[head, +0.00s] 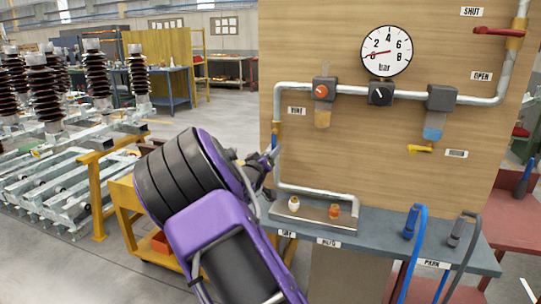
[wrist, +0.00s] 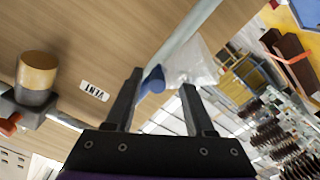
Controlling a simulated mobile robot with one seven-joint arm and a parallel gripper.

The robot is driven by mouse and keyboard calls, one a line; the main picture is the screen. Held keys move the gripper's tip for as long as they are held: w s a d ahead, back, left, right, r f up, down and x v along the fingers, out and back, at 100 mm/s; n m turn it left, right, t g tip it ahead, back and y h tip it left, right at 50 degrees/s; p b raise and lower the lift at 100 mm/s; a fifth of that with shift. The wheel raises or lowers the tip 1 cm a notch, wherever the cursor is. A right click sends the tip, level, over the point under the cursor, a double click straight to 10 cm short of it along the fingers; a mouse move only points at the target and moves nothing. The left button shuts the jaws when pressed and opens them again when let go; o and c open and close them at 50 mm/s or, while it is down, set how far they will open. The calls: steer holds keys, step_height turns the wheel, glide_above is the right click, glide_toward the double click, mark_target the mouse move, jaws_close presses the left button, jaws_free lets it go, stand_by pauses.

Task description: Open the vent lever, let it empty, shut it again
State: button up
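The blue vent lever (head: 274,142) sits below a brass fitting on the vertical pipe at the panel's left edge, near the VENT label (head: 296,111). In the wrist view the blue lever (wrist: 153,80) shows between my fingers, nearer the left one. My gripper (head: 267,160) is at the lever; its fingers (wrist: 162,80) are apart. I cannot tell whether a finger touches it. A pale, see-through puff (wrist: 191,66) shows beside the lever and pipe. The gauge (head: 386,51) has its red needle pointing left, close to the low end of the scale.
A red lever (head: 497,31) points left between the SHUT and OPEN labels. A yellow lever (head: 419,149) hangs under the right filter unit. An orange-knobbed regulator (head: 323,89) is right of the vent. Blue and grey hoses (head: 418,250) hang at the bench (head: 385,240).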

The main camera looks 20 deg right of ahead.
steer(key=p+v, duration=0.2)
steer(key=v, duration=1.5)
steer(key=shift+s, duration=0.25)
steer(key=shift+a, duration=0.1)
